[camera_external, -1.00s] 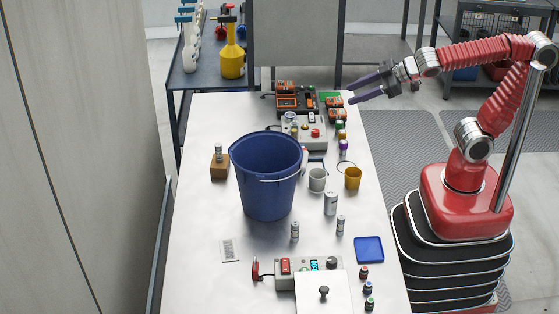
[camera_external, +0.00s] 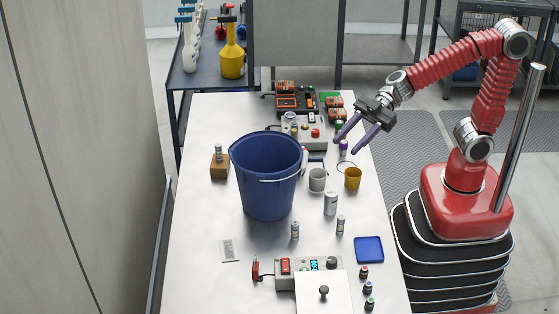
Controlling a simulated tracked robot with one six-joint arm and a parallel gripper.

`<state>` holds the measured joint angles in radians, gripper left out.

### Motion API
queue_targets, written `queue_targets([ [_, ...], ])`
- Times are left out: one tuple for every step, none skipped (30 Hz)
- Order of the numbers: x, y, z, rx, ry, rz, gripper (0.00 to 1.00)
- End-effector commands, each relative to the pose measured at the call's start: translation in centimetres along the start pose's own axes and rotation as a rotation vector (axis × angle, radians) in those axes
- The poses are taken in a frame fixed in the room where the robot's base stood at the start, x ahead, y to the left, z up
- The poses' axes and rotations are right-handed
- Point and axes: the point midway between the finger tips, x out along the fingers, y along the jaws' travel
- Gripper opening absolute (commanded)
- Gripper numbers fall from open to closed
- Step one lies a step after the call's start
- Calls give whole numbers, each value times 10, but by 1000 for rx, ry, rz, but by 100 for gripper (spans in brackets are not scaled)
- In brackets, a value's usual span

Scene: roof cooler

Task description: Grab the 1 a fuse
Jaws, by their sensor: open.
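My gripper (camera_external: 347,146) is open, with its two long purple fingers pointing down and left over the back right of the table. A small cylinder with a purple top (camera_external: 343,146) shows between the fingertips in this view; I cannot tell the height gap. A small green-topped piece (camera_external: 339,125) stands behind it, partly hidden by a finger. Small cylinders with coloured bands, red (camera_external: 364,272), blue (camera_external: 367,288) and green (camera_external: 369,304), stand at the front right. Their labels are too small to read, so I cannot tell which piece is the 1 A fuse.
A large blue bucket (camera_external: 266,185) stands mid-table. A white mug (camera_external: 317,180), an orange cup (camera_external: 352,178) and silver cans (camera_external: 330,203) stand right of it. A grey control box (camera_external: 306,136) is behind, and a blue tray (camera_external: 369,250) lies at the right edge.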

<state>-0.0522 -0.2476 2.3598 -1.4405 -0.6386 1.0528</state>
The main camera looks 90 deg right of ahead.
Motion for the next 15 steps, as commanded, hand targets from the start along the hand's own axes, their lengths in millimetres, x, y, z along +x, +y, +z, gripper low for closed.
queue_targets([
  [2,-6,3,2,-5,-28,42],
  [3,-10,4,4,-7,-45,42],
  [4,-15,6,5,-12,-65,42],
  [5,-18,8,7,-14,-81,42],
  [6,-22,10,9,-18,-97,42],
  [7,-26,12,13,-22,-117,42],
  [7,-30,13,14,-25,-131,42],
  [8,-33,15,15,-29,-146,42],
  [8,-38,17,19,-33,-166,42],
  [9,-39,20,22,-34,-169,42],
  [10,-38,24,21,-35,-168,42],
  [12,-39,28,23,-35,-167,42],
  [13,-39,31,22,-35,-167,42],
  [14,-39,34,22,-35,-167,42],
  [16,-39,38,22,-34,-166,42],
])
